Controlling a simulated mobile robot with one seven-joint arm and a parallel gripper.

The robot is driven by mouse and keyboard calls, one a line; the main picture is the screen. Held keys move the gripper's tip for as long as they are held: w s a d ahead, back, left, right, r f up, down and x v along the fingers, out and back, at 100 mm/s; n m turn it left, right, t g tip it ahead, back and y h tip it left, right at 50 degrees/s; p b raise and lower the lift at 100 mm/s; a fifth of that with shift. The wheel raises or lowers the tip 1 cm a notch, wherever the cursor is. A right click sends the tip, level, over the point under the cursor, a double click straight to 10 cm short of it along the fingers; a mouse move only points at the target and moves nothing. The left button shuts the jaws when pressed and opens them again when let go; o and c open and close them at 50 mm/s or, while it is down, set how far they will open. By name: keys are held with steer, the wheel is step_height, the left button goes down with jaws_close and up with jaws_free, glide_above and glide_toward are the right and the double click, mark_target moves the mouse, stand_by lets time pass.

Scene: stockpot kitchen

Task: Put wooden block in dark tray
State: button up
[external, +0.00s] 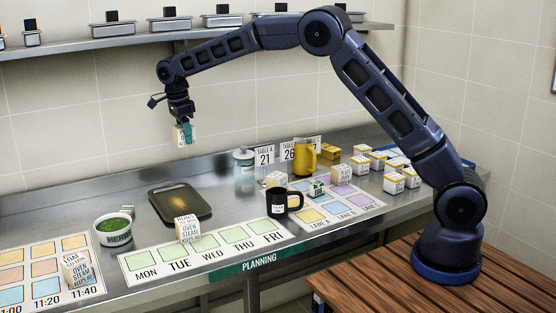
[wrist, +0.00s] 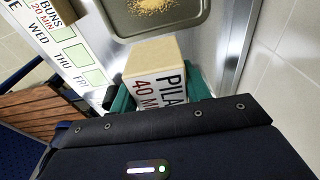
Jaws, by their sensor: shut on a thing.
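My gripper (external: 184,128) is shut on a wooden block (external: 181,138) and holds it in the air, well above the counter and high over the dark tray. In the wrist view the block (wrist: 150,62) sits between the teal fingers; its white label reads "PILA..." and "40 M...", with the rest hidden. The dark tray (external: 164,211) lies flat on the steel counter, with a patch of tan grains in its middle. It also shows at the top of the wrist view (wrist: 124,26), beyond the block.
A bowl of herbs (external: 113,231) stands left of the tray. A labelled block (external: 188,231) stands on the weekday planning strip (external: 139,258) in front. A black mug (external: 277,204), a yellow jug (external: 304,158) and several blocks are to the right. A shelf (external: 110,42) runs along the wall above.

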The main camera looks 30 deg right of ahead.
glide_above(180, 202)
steer(key=f, duration=2)
steer(key=shift+s+a, duration=0.1)
steer(key=shift+a, duration=0.2)
steer(key=shift+f, duration=0.15)
steer(key=o, duration=1.1)
steer(key=shift+c, duration=0.2)
step_height(180, 202, up, 12)
steer(key=a, duration=0.1)
steer(key=shift+a, duration=0.2)
steer(key=shift+d+r, duration=0.1)
steer(key=shift+r, duration=0.1)
